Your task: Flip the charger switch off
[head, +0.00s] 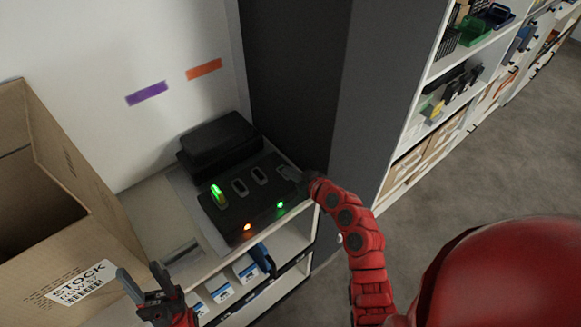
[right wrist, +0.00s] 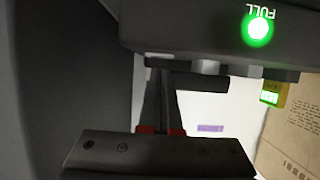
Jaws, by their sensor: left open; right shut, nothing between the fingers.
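The dark charger (head: 235,222) sits on the white shelf top, with a row of slots, a glowing green unit (head: 218,197) in the left one, and an orange and a green light on its front. My right gripper (head: 290,173) is shut and empty at the charger's right end. In the right wrist view its fingers (right wrist: 160,100) are close together near the charger (right wrist: 195,32), whose green light is marked FULL. I cannot tell whether they touch it. I cannot make out the switch. My left gripper (head: 143,285) is open and empty, in front of the shelf, beside the carton.
An open cardboard carton (head: 112,232) stands at the left. A black box (head: 218,143) lies behind the charger. A dark grey panel (head: 297,80) rises close behind my right gripper. Stocked shelves (head: 440,100) stand at the right, with open floor in front.

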